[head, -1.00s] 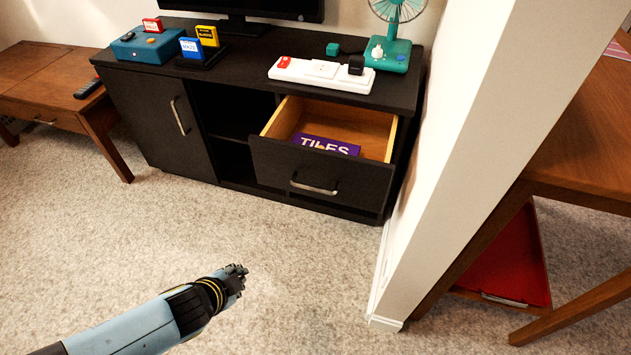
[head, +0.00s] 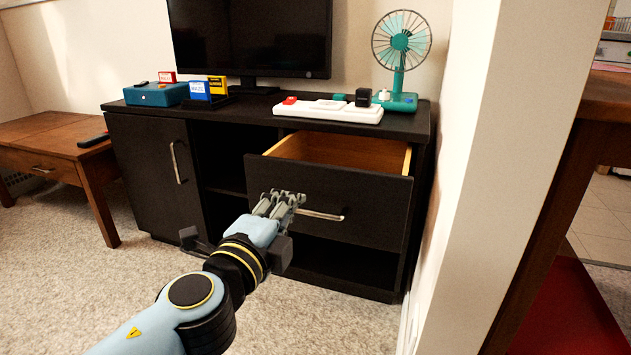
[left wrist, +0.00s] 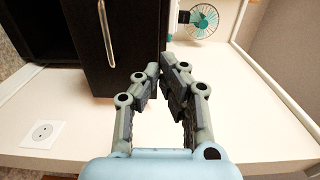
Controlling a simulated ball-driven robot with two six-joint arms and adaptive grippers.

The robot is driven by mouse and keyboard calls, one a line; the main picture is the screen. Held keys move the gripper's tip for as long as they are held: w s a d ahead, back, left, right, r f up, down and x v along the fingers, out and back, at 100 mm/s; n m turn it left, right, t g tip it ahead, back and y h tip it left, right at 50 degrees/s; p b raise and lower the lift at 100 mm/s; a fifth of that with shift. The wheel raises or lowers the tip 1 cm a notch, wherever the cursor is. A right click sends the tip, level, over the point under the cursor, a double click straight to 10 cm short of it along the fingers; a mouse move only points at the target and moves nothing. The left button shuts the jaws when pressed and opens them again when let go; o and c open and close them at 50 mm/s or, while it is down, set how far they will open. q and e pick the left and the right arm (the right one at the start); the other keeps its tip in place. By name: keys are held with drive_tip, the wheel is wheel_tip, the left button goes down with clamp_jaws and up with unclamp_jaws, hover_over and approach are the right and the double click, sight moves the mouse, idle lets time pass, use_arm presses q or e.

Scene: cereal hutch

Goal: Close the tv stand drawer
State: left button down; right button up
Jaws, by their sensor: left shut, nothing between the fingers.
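The black tv stand (head: 225,115) stands against the back wall. Its upper right drawer (head: 365,205) is pulled out, showing the light wood inside (head: 350,150). The drawer's silver bar handle (head: 322,214) is partly hidden by my left gripper (head: 283,200), which is shut and empty at the left part of the drawer front. I cannot tell whether it touches. In the left wrist view, turned sideways, the shut fingers (left wrist: 162,76) appear before the drawer front (left wrist: 135,50) with its handle (left wrist: 110,30). My right gripper is not in view.
A white power strip (head: 330,110), a teal fan (head: 398,100), a blue box (head: 157,94) and a television (head: 250,38) stand on top. A white wall edge (head: 470,180) rises close on the right. A wooden side table (head: 62,145) is at left. Carpet lies open in front.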

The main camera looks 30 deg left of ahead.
sight(317, 169)
use_arm(q)
drive_tip(key=p+x, duration=0.1)
drive_tip(key=x, duration=1)
drive_tip(key=shift+w+a+r+p, duration=0.1)
drive_tip(key=shift+w+a+p, duration=0.1)
drive_tip(key=shift+p, duration=0.15)
drive_tip(key=shift+w+a, duration=0.15)
drive_tip(key=shift+w, duration=0.55)
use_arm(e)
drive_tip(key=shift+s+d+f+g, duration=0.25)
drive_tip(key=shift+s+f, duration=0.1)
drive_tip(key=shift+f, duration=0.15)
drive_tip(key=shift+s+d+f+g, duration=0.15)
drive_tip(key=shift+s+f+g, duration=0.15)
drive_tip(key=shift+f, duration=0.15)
